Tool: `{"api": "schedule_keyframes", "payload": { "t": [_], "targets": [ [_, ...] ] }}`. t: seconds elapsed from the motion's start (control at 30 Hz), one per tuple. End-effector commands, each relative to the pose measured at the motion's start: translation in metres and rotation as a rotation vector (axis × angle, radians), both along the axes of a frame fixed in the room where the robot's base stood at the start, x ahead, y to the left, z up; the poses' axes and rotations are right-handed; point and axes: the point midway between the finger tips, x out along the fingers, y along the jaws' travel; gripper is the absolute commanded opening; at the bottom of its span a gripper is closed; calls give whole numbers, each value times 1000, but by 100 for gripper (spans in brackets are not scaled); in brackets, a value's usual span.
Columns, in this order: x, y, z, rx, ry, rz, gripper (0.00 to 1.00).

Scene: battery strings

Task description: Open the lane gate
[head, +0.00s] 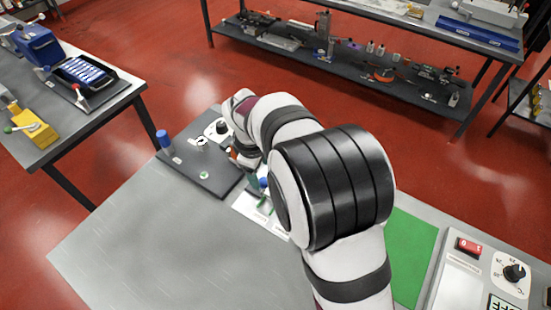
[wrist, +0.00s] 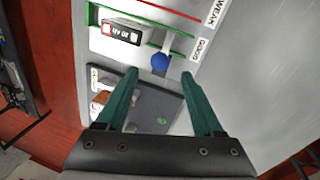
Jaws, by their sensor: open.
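The likely lane gate is a small white piece with a round blue knob (wrist: 161,62), on a white panel (wrist: 182,58) with coloured strips and the labels WEAK and GOOD. In the head view the blue knob (head: 263,182) shows partly beside my arm. My gripper (wrist: 159,75) is open, with its two green fingers apart. In the wrist view the knob appears between and just beyond the fingertips; I cannot tell whether they touch it. A block marked 20 Ah (wrist: 122,30) lies on the panel left of the knob. My arm hides much of the panel in the head view.
A green mat (head: 412,250) and a control box (head: 458,285) are at right. The grey table's front left is clear.

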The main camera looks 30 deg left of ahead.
Motion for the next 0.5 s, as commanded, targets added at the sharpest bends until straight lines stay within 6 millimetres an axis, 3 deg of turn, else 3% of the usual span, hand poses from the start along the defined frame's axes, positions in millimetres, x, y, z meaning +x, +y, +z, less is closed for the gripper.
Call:
{"api": "schedule_keyframes", "payload": {
  "t": [0.1, 0.2, 0.5],
  "targets": [
    [5, 0, -29, -2, 3, -1, 68],
    [8, 1, -44, -1, 1, 0, 68],
    [11, 2, -57, 1, 0, -2, 68]
  ]
}}
